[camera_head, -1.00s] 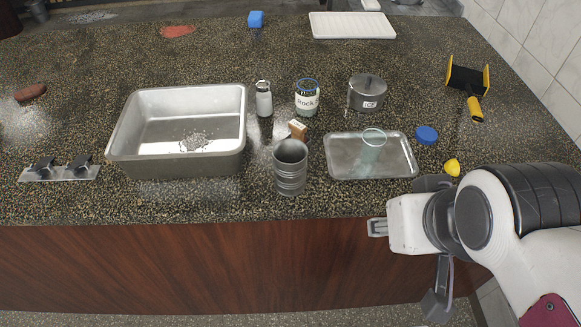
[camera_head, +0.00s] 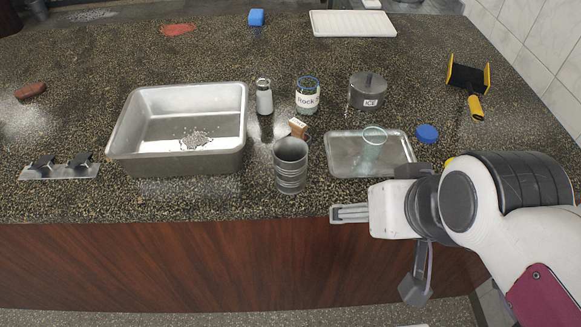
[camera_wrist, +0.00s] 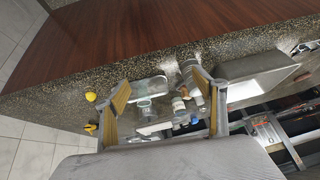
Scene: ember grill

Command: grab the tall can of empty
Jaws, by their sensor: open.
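The tall empty can (camera_head: 290,170) is a grey ribbed metal cylinder with an open top. It stands upright near the counter's front edge, between the metal basin and the tray. In the wrist view the can (camera_wrist: 188,70) shows near the right finger, partly hidden by it. My gripper (camera_head: 336,213) is at the counter's front edge, right of and nearer than the can, pointing left. Its fingers are apart and empty in the wrist view (camera_wrist: 162,88). It does not touch the can.
A metal basin (camera_head: 125,140) with grey bits stands left of the can. A metal tray (camera_head: 345,165) with a clear glass (camera_head: 371,150) lies to its right. Behind are a small box (camera_head: 298,127), a shaker (camera_head: 264,98), a labelled jar (camera_head: 307,99) and an ICE pot (camera_head: 368,88).

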